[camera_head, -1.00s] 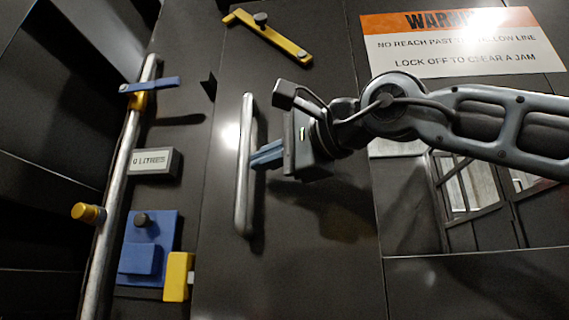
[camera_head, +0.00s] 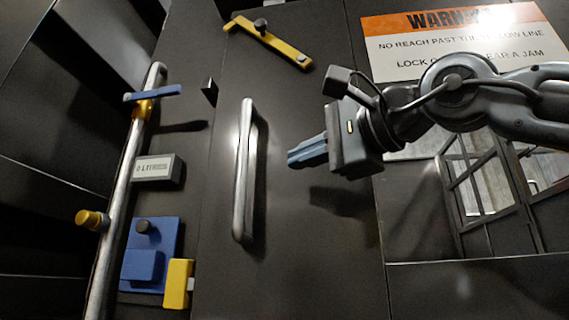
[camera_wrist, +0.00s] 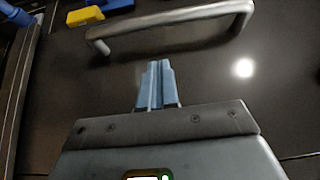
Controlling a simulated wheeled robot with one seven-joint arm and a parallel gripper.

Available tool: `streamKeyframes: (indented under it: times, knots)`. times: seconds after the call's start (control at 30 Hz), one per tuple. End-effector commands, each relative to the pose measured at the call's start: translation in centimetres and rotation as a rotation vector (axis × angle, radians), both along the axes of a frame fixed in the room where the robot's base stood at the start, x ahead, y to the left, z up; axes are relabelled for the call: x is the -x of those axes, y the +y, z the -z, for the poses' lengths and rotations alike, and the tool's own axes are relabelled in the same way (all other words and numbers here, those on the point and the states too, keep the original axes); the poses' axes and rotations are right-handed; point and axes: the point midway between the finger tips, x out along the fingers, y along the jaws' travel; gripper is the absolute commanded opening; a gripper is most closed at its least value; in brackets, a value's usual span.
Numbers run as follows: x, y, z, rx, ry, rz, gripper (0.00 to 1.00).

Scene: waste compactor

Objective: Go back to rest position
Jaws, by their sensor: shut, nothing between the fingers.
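My gripper (camera_head: 291,160) has its blue-grey fingers together with nothing between them. In the head view it is to the right of the silver vertical bar handle (camera_head: 245,170) on the dark door panel, with a clear gap between them. In the wrist view the shut fingertips (camera_wrist: 156,64) point toward the same handle (camera_wrist: 170,22), which lies across the top of the picture, apart from them.
A long silver pole (camera_head: 126,190) with blue and yellow clamps stands at left. Near it are a litre display (camera_head: 157,168), a blue block (camera_head: 150,254) and a yellow latch (camera_head: 178,283). A yellow bar (camera_head: 268,43) and a warning sign (camera_head: 450,40) are above. A window (camera_head: 490,190) is at right.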

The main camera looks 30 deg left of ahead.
Motion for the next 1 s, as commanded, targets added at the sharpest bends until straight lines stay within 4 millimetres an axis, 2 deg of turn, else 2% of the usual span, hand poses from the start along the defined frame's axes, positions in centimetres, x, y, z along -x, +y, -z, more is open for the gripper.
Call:
streamKeyframes:
  times: [0.03,0.1,0.33,0.77,0.87,1.0]
  knots:
    - [0.0,-1.3,0.1,0.0,0.0,0.005,0.0]
    - [0.3,-2.7,0.1,0.0,0.001,0.005,0.0]
    - [1.1,-5.6,0.1,0.0,0.002,0.004,0.0]
    - [1.3,-6.3,0.2,-0.008,0.015,-0.003,0.0]
    - [1.4,-6.6,0.9,-0.046,0.077,-0.033,0.0]
    - [1.6,-7.6,2.7,-0.161,0.263,-0.119,0.0]
